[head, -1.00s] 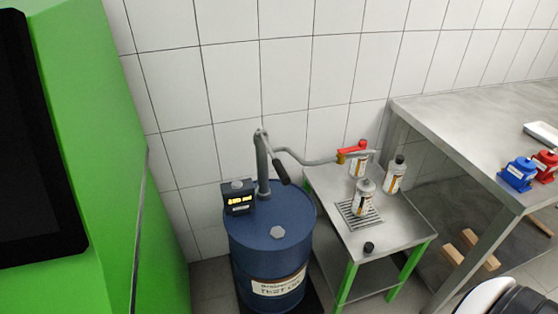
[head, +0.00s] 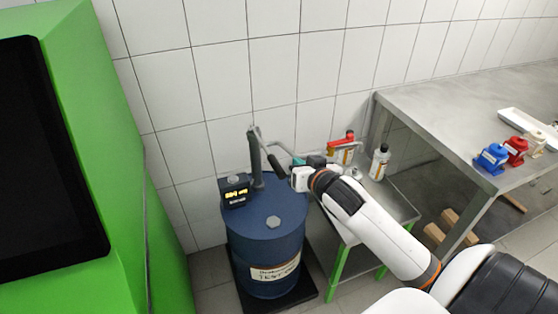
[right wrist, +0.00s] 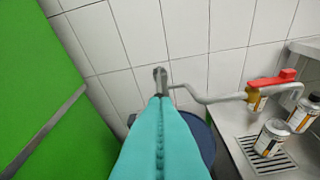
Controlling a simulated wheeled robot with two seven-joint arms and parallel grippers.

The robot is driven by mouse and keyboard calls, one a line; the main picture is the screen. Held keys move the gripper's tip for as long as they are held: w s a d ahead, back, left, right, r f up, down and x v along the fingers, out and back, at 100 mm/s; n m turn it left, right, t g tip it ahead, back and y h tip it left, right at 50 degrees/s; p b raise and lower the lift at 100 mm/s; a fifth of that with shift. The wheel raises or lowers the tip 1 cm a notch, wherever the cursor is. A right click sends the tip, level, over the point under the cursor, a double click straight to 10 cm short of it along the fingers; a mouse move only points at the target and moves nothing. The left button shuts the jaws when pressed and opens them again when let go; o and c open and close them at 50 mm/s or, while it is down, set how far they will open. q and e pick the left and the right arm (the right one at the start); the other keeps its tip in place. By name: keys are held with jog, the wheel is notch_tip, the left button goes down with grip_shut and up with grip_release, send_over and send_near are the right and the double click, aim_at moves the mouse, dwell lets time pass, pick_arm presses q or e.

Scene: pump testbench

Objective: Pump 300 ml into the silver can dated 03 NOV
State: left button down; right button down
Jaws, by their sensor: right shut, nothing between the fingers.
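My right gripper (head: 299,161), with teal fingers (right wrist: 160,98), is shut and empty, beside the lever. My left gripper is out of view.
The cans stand on a small steel cart (head: 400,204) with green legs. A steel workbench (head: 440,105) at the right holds blue (head: 491,158) and red (head: 516,149) devices and a white tray (head: 527,127). A green cabinet (head: 115,150) stands at the left.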

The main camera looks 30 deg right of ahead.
jog(key=shift+r, duration=0.4)
jog(key=p, duration=0.2)
send_over(281, 168)
jog(key=d, duration=0.1)
notch_tip(281, 168, down, 3)
jog(key=f, duration=0.2)
jog(key=f+p, duration=0.1)
jog(key=shift+a+f, duration=0.15)
jog(key=shift+a, duration=0.15)
jog(key=shift+a+f, duration=0.15)
jog(key=shift+f, duration=0.45)
